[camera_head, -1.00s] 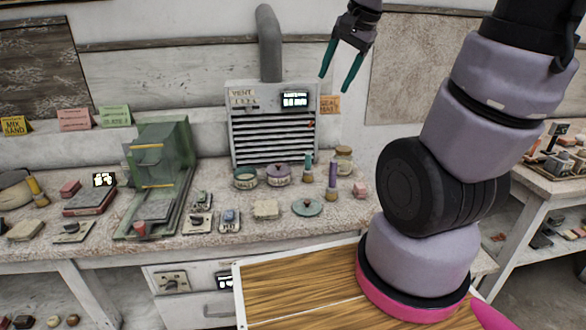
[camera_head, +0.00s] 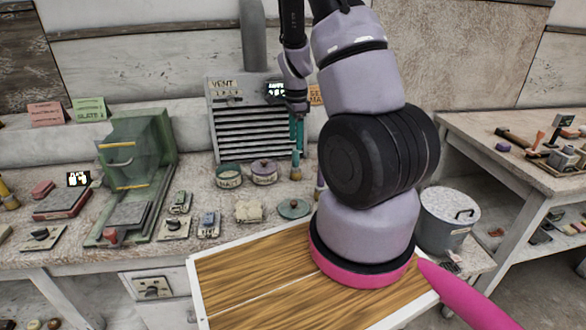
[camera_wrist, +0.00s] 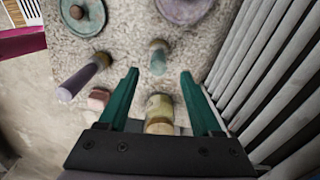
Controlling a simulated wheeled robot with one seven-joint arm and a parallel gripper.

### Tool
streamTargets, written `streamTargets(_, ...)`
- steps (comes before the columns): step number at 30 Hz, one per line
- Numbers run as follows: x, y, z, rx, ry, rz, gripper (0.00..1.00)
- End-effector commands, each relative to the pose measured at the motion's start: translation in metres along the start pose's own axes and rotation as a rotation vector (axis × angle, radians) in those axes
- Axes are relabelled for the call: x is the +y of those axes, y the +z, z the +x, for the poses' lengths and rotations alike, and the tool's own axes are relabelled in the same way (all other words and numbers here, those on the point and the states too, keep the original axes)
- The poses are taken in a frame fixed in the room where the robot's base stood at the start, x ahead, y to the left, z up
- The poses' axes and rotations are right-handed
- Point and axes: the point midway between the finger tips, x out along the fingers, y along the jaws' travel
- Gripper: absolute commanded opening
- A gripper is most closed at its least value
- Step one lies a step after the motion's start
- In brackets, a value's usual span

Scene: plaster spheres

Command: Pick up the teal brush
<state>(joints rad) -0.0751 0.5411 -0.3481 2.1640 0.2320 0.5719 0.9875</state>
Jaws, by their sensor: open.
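The teal brush (camera_head: 296,173) stands upright on the workbench in front of the vent unit; in the head view its upper part is hard to tell from my teal fingers. In the wrist view the brush (camera_wrist: 158,58) shows from above, just beyond and between my fingertips. My gripper (camera_head: 297,140) points down over the brush, and its two fingers also show spread apart in the wrist view (camera_wrist: 159,76). It is open, with nothing clamped. Whether a finger touches the brush cannot be told.
A purple brush (camera_wrist: 82,79), a pink block (camera_wrist: 98,99) and a jar (camera_wrist: 160,108) stand close by. The louvred vent (camera_head: 240,130) rises just behind. A metal pot (camera_head: 447,215) stands right.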

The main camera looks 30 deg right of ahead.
Motion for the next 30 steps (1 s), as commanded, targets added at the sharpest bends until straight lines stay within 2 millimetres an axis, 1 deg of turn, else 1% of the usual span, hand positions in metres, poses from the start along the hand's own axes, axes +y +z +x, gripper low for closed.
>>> streamTargets(1, 0.0, -0.001, 0.009, 0.0, 0.002, 0.001, 0.66)
streamTargets(3, 0.0, 0.0, 0.018, 0.0, 0.002, 0.0, 0.66)
streamTargets(8, 0.001, 0.0, 0.028, 0.0, 0.0, -0.001, 0.66)
streamTargets(11, 0.002, 0.0, 0.04, -0.001, 0.002, 0.0, 0.66)
streamTargets(15, 0.003, 0.001, 0.062, -0.001, 0.003, -0.001, 0.66)
streamTargets(18, 0.003, 0.001, 0.073, -0.001, 0.001, -0.001, 0.66)
streamTargets(21, 0.003, 0.001, 0.077, -0.001, -0.001, -0.002, 0.66)
streamTargets(26, 0.002, 0.001, 0.077, -0.001, -0.001, -0.003, 0.66)
streamTargets(27, 0.002, 0.001, 0.077, -0.001, -0.001, -0.003, 0.62)
streamTargets(29, 0.002, 0.001, 0.077, -0.001, -0.001, -0.003, 0.39)
streamTargets(30, 0.002, 0.001, 0.077, -0.001, -0.001, -0.003, 0.24)
